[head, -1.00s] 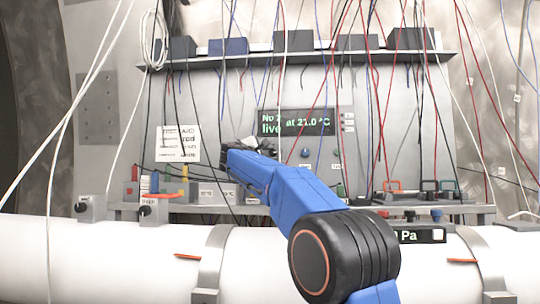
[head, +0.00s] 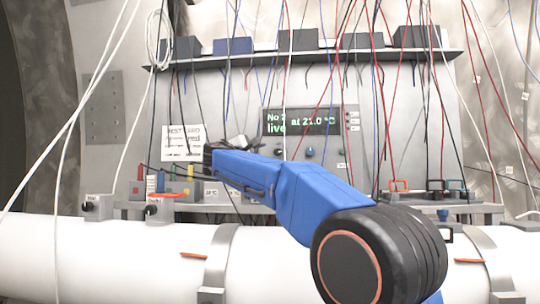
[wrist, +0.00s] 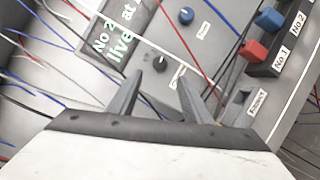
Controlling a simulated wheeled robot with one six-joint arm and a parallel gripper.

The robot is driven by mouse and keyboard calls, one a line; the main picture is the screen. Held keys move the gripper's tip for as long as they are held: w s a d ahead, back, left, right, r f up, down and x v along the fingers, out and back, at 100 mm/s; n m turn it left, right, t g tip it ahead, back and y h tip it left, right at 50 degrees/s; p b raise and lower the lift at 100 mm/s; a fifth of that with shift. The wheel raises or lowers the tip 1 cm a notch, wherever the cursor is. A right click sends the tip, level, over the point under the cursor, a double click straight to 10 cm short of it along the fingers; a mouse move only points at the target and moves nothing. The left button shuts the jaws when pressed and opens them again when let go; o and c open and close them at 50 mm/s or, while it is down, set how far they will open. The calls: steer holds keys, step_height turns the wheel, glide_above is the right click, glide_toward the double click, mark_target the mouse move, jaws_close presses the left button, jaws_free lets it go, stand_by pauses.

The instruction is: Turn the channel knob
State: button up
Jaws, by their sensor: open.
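A panel with a lit display (head: 303,121) reading "No 2 live at 21.0 °C" is at the middle of the head view. In the wrist view, a black knob (wrist: 160,63) and a blue knob (wrist: 186,16) sit beside this display (wrist: 116,36). Each has a small label too small to read, so I cannot tell for sure which is the channel knob. My gripper (wrist: 160,72) is open and empty. Its fingertips lie on either side of the black knob in the picture; contact is not visible. In the head view, my gripper (head: 237,143) is left of the blue knob (head: 309,152).
Many thin wires hang in front of the panel from a shelf (head: 305,57) with dark boxes. A white pipe (head: 120,250) runs across the front. A ledge carries small coloured blocks (head: 165,182) at left and coloured clips (head: 425,187) at right. A paper card (head: 184,143) hangs left.

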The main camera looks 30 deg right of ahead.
steer(key=v, duration=0.7)
steer(key=shift+s+a, duration=0.15)
steer(key=shift+a, duration=0.1)
steer(key=shift+f, duration=0.15)
